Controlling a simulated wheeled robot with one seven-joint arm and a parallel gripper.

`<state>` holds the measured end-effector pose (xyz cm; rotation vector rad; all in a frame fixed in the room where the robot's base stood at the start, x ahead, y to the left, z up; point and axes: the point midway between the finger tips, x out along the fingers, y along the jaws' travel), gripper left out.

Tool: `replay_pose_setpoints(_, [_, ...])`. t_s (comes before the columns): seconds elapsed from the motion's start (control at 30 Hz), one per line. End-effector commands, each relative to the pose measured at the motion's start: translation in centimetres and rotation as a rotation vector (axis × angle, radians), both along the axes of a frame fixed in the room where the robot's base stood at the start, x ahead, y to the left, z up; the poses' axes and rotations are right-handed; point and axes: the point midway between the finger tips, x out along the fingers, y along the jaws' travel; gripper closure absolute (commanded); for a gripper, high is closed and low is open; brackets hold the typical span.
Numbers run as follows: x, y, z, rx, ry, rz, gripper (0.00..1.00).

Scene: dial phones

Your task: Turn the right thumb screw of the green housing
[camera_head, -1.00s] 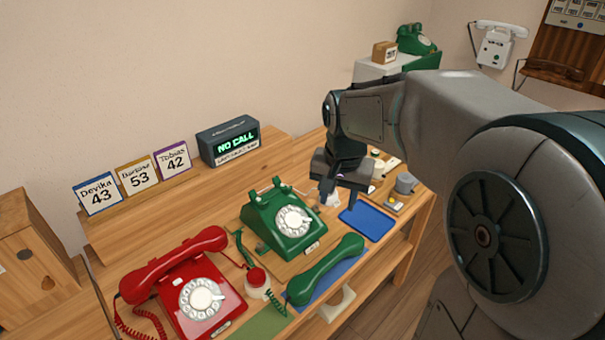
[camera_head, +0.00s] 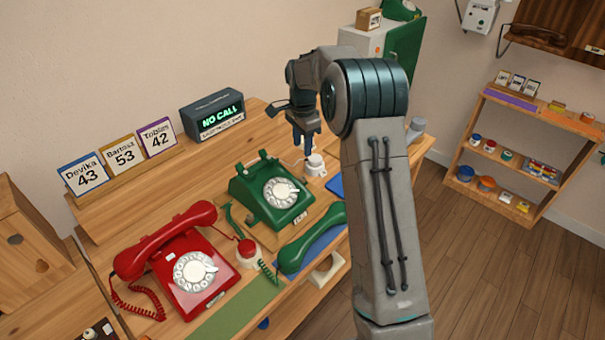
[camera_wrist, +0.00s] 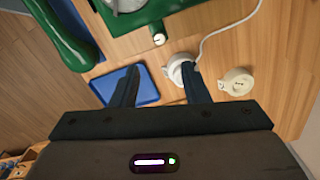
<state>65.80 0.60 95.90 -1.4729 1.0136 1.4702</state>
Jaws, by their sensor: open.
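The green housing (camera_head: 276,194) is a dial phone body on the wooden table, with its dial facing up. In the wrist view its edge (camera_wrist: 120,6) shows at the top. A small pale knob with a dark mark, which looks like the right thumb screw (camera_wrist: 159,38), sits beside that edge. In the head view I cannot make this knob out. My gripper (camera_wrist: 162,70) is open and empty, pointing down above the table to the right of the housing. Its fingertips appear just below the knob in the wrist view, apart from it. In the head view, my gripper (camera_head: 303,148) is beside the housing.
A white round fitting with a cable (camera_wrist: 178,72) shows by my right finger. Another pale knob (camera_wrist: 236,82) lies right of it. A blue tray (camera_wrist: 108,84) is at the left. The green handset (camera_head: 312,238) lies in front of the housing, and a red phone (camera_head: 190,270) stands left.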

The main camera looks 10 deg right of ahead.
Motion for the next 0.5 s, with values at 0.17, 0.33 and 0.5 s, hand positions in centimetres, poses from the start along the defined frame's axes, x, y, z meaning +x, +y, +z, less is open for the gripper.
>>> replay_pose_setpoints(0.17, [-0.2,0.0,-3.5,0.001,0.007,0.001,0.59])
replay_pose_setpoints(0.33, [-0.2,0.0,-7.2,0.001,0.006,0.002,0.59])
replay_pose_setpoints(0.5, [-0.2,0.0,-10.2,0.0,0.004,0.002,0.59])
